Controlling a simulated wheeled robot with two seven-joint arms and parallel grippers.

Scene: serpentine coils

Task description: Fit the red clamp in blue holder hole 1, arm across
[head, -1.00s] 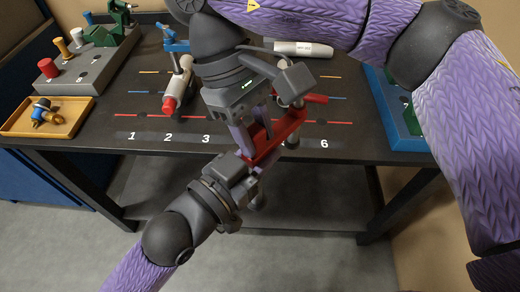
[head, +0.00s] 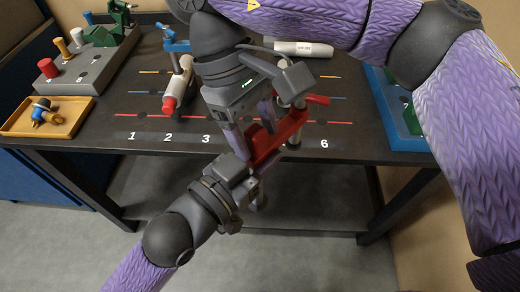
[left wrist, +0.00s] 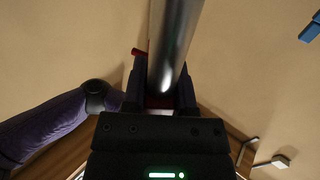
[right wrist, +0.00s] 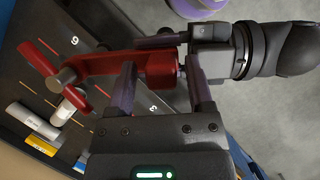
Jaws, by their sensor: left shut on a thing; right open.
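The red clamp (head: 285,134) is held in the air over the table's front edge, tilted, its red arm reaching up and right. My left gripper (head: 247,166) is shut on it from the lower left. In the left wrist view a metal post (left wrist: 172,45) rises past the fingers, with red between them. My right gripper (head: 252,124) is open from above; in the right wrist view its fingers (right wrist: 162,85) stand either side of the clamp's red body (right wrist: 160,66). The blue holder (head: 378,88) is at the table's right, partly covered by my right arm; its hole numbers are not readable.
The dark table (head: 125,95) bears coloured lines and numbers. A grey rack (head: 88,75) with pegs and a tan tray (head: 15,122) are at left. A white cylinder (head: 303,48) lies at the back.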

